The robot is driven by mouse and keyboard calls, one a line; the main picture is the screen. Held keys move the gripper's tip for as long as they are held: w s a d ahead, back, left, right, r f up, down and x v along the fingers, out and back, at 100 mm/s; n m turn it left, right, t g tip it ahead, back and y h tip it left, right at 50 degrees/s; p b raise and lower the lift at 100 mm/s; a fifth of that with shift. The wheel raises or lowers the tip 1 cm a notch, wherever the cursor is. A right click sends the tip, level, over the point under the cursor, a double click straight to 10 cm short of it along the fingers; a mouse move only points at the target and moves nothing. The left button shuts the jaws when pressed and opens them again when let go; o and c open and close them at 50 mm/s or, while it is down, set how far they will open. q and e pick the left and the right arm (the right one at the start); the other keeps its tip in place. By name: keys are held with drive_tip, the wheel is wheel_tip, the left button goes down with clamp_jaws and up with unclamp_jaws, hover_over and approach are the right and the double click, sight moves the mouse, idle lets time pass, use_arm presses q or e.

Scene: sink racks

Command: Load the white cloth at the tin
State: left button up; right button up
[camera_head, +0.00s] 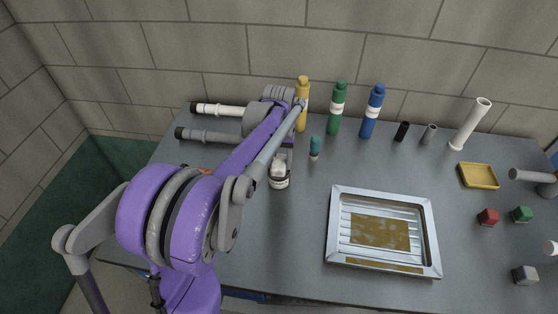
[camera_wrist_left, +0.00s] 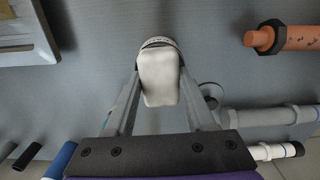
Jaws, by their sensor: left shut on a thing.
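The white cloth (camera_wrist_left: 160,78) is a pale folded block between the fingers of my left gripper (camera_wrist_left: 158,70), which is shut on it. In the head view the cloth (camera_head: 279,166) shows below my left gripper (camera_head: 280,153), partly covered by it. A small round tin (camera_head: 280,184) with a dark and white band stands on the table right under the cloth. In the wrist view only the tin's curved rim (camera_wrist_left: 157,42) shows behind the cloth's far end. I cannot tell whether the cloth touches the tin or is inside its mouth. My right gripper is out of view.
A metal tray (camera_head: 336,225) lies right of the tin. A teal-topped small bottle (camera_head: 315,148) stands close by. Yellow, green (camera_head: 336,110) and blue (camera_head: 372,112) bottles stand behind. Pipes lie at the back left; an orange pipe (camera_wrist_left: 290,38) shows in the wrist view.

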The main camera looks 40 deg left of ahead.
sight(279, 161)
use_arm(q)
drive_tip(key=shift+f, duration=0.4)
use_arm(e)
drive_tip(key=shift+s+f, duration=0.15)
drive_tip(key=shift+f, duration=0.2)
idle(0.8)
use_arm(q)
drive_tip(key=shift+r+p, duration=1.45)
drive_tip(key=shift+r, duration=2.15)
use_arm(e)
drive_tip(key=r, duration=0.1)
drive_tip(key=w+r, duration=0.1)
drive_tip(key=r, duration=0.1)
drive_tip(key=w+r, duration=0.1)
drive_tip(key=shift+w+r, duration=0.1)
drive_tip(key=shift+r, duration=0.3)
use_arm(q)
drive_tip(key=shift+s+f, duration=0.1)
